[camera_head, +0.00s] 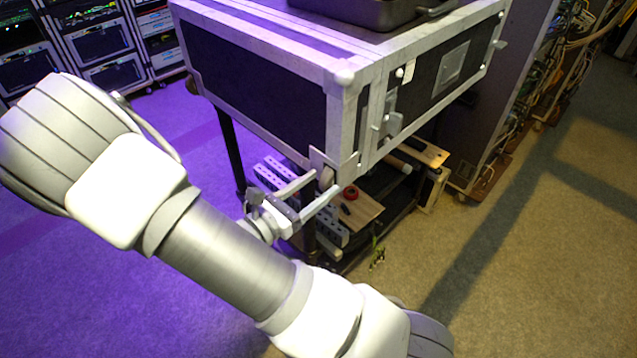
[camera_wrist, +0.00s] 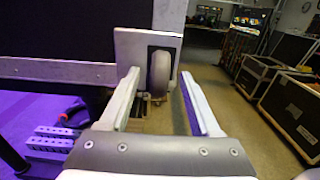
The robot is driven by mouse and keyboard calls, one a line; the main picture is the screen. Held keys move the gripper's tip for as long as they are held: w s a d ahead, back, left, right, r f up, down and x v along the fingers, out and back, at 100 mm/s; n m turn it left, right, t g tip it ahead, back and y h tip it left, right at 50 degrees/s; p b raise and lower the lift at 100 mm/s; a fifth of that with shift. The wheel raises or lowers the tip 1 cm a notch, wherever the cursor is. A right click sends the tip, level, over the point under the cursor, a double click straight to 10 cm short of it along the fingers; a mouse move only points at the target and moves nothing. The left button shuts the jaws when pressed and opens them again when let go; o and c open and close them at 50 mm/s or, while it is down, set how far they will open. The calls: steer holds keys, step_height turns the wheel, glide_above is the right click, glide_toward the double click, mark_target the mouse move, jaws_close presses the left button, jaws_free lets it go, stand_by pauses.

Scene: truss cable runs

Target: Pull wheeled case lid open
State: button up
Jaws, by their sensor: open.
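The black case (camera_head: 265,85) with silver metal edges sits on a dark-legged stand. Its right face has metal latches (camera_head: 392,122) and a pale plate (camera_head: 452,62). A small grey wheel (camera_wrist: 160,70) is set in a metal plate at the case's lower near corner. My gripper (camera_head: 325,184) is open at that corner. In the wrist view, its two fingers appear on either side of the wheel, with gaps. I cannot tell whether the fingertips reach beside it or touch the case. The lid seam is hard to make out, and the lid looks closed.
A shelf under the case holds perforated bars (camera_head: 275,175), a wooden board (camera_head: 362,208) and a red roll (camera_head: 350,192). A dark grey tray (camera_head: 365,10) lies on top. Equipment racks stand at the left and right. The carpet at right is clear.

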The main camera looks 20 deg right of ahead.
steer(key=shift+w+d, duration=0.1)
steer(key=shift+d, duration=0.25)
jaws_close()
stand_by(1.2)
